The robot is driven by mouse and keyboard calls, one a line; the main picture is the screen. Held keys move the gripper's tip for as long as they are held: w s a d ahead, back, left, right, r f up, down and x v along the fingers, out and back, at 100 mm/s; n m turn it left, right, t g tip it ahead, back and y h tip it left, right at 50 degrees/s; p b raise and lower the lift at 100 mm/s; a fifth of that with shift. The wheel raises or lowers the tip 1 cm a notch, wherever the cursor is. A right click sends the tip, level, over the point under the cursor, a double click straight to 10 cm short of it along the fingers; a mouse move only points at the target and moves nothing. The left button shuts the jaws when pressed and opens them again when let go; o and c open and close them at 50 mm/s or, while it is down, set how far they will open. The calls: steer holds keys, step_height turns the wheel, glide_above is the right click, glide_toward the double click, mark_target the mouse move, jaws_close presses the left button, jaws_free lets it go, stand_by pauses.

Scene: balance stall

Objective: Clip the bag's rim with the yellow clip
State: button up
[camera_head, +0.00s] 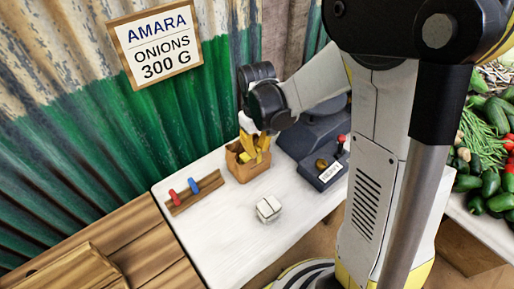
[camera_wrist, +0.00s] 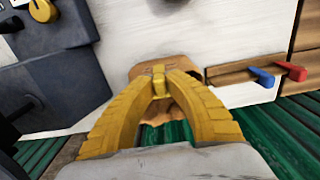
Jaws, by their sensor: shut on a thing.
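The open brown paper bag (camera_head: 250,170) stands on the white table, and part of it shows behind the fingers in the wrist view (camera_wrist: 185,72). My gripper (camera_head: 256,150) points down over the bag's opening. Its yellow fingers are shut on the small yellow clip (camera_wrist: 158,80), held between the fingertips in the wrist view. The clip is at the bag's rim as seen from the wrist. I cannot tell whether its jaws are around the rim or just beside it. The fingers hide part of the bag.
A wooden rack (camera_head: 196,192) with a red clip (camera_head: 173,196) and a blue clip (camera_head: 193,186) lies left of the bag. A dark scale (camera_head: 318,165) stands close on the right. A small whitish block (camera_head: 269,208) sits in front. Corrugated wall (camera_head: 130,150) rises behind.

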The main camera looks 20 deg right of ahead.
steer(key=shift+f, duration=0.1)
steer(key=o, duration=0.8)
step_height(320, 180, up, 12)
stand_by(0.4)
step_height(320, 180, up, 7)
steer(key=p, duration=0.6)
